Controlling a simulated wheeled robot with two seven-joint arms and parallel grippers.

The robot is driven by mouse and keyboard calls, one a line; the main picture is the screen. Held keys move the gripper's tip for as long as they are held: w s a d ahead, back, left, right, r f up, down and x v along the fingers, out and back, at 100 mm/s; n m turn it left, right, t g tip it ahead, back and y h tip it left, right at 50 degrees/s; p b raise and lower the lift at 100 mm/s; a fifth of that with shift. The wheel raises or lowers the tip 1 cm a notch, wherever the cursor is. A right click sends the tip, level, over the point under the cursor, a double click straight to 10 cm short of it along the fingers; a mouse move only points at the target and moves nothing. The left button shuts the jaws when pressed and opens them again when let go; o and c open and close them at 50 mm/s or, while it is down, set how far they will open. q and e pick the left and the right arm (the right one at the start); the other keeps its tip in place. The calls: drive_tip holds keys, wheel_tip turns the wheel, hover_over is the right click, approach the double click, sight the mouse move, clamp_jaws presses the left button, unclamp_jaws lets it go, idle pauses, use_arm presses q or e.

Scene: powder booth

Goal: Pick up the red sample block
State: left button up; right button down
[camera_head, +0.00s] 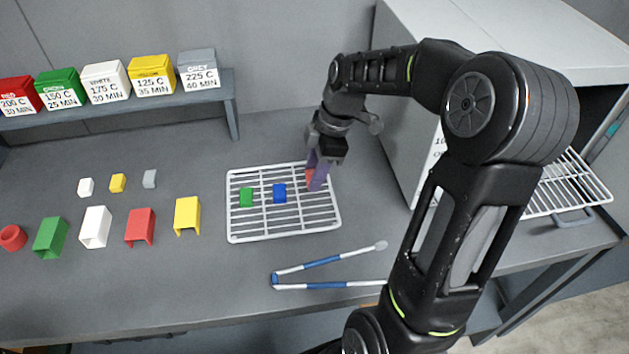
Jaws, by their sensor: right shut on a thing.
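The red sample block (309,176) is at the right end of the white wire rack (285,235), mostly hidden behind the purple fingers. My right gripper (316,178) reaches down from above and is shut on the red block. I cannot tell whether the block touches the rack. A green block (246,197) and a blue block (280,193) lie on the rack to the left of the gripper. My left gripper is not in view.
Blue-and-white tongs (322,262) lie in front of the rack. Small blocks and coloured channels, such as the red channel (140,226), stand at left. Labelled boxes sit on the back shelf (130,109). A grey oven (400,140) with a pulled-out rack (570,185) stands right.

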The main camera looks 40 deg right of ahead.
wheel_tip(320, 180, up, 7)
drive_tip(key=shift+f+b, duration=0.2)
drive_tip(key=shift+b, duration=0.1)
drive_tip(key=shift+a+f, duration=0.1)
idle(0.7)
